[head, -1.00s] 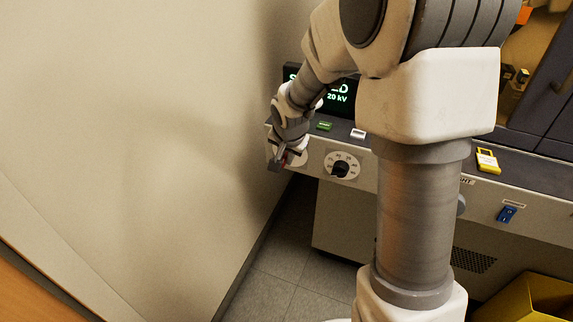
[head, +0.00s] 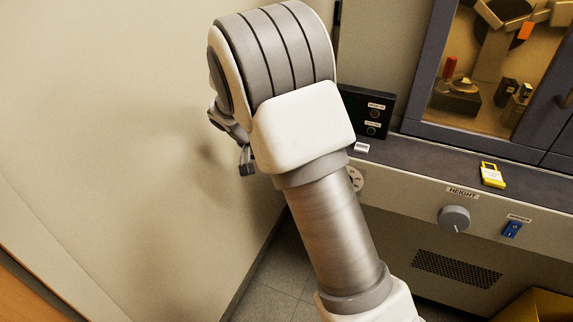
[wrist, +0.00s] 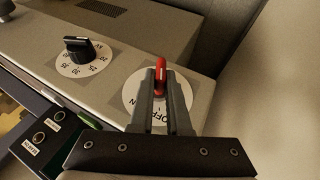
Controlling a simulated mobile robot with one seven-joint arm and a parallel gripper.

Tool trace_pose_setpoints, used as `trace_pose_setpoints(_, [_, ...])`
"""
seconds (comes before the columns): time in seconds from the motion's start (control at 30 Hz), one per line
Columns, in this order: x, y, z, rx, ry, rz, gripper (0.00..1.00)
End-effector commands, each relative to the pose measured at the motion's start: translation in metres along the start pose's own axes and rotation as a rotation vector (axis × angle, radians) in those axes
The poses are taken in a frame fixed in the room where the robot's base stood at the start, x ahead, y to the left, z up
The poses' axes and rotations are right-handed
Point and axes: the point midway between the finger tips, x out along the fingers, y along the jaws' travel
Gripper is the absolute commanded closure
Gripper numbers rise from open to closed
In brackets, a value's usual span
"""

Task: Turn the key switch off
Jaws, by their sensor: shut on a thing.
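The key switch has a red key (wrist: 160,67) on a round white plate (wrist: 132,90), in the wrist view. The plate carries an OFF mark between my fingers and a partly covered mark ending in N to the left of it. My gripper (wrist: 162,78) is shut on the red key, with a finger on each side. I cannot tell exactly which mark the key points to. In the head view, part of my gripper (head: 246,162) shows at the left beside the wall, and my own arm hides the key switch.
The head view shows a HEIGHT knob (head: 454,218), a blue switch (head: 512,229) and a yellow tag (head: 493,174). The bare wall is close on the left.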

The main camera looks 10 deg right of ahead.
Motion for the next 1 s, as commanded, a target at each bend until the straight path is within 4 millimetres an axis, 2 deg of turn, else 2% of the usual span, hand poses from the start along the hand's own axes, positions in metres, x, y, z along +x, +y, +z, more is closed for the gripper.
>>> trace_pose_setpoints(0.3, [-0.0003,-0.0016,0.0002,-0.037,-0.001,0.089,1.00])
trace_pose_setpoints(0.77, [0.0007,-0.0017,0.0006,-0.042,-0.002,0.101,1.00])
trace_pose_setpoints(0.8, [0.0007,-0.0017,0.0007,-0.042,-0.002,0.101,0.83])
trace_pose_setpoints(0.97, [0.0007,-0.0017,0.0005,-0.042,-0.002,0.100,0.55])
trace_pose_setpoints(1.0, [0.0007,-0.0017,0.0005,-0.042,-0.002,0.100,0.55])
